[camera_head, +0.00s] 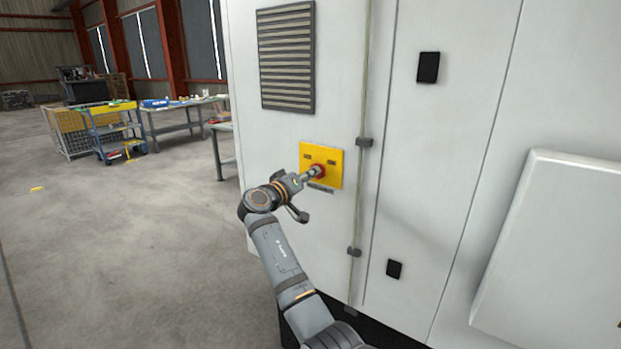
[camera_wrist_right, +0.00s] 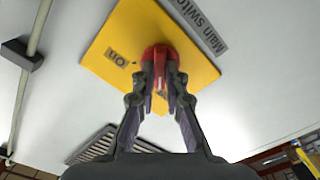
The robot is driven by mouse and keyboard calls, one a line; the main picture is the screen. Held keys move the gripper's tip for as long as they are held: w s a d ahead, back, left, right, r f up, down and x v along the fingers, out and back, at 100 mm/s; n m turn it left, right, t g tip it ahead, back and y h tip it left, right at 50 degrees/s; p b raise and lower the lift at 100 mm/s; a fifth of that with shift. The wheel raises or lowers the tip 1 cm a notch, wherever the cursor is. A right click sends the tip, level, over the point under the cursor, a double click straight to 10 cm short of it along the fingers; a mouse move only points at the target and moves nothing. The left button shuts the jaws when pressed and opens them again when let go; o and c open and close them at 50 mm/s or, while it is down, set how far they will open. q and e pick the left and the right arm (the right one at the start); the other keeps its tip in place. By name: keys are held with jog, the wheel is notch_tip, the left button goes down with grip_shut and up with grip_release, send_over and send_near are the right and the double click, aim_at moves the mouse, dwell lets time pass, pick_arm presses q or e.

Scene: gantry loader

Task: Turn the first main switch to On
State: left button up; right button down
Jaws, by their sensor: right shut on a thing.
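The main switch is a red knob on a yellow plate (camera_head: 334,158) on the white cabinet's side. My right gripper (camera_head: 315,172) is at the knob, and its fingers hide part of it. In the right wrist view the fingers of my right gripper (camera_wrist_right: 161,80) are shut on the red knob (camera_wrist_right: 158,56). The yellow plate (camera_wrist_right: 105,42) shows an "On" label (camera_wrist_right: 120,58) left of the knob and a grey "Main switch" label (camera_wrist_right: 203,28) beside it. The knob's exact angle is hidden by the fingers. My left gripper is not in view.
The white cabinet (camera_head: 420,160) has a vent grille (camera_head: 287,58) above the plate, a vertical cable pipe (camera_head: 361,90) to its right and black latches (camera_head: 428,67). Workbenches and a blue cart (camera_head: 117,130) stand far left. The floor at left is open.

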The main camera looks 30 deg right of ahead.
pick_arm(q)
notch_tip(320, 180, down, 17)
jog(key=b, duration=1.6)
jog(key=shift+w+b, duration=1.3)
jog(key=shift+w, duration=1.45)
pick_arm(e)
jog(key=shift+s+m, duration=0.15)
jog(key=shift+m, duration=8.55)
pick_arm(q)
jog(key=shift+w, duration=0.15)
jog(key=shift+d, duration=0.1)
pick_arm(e)
jog(key=c, duration=1.4)
grip_release()
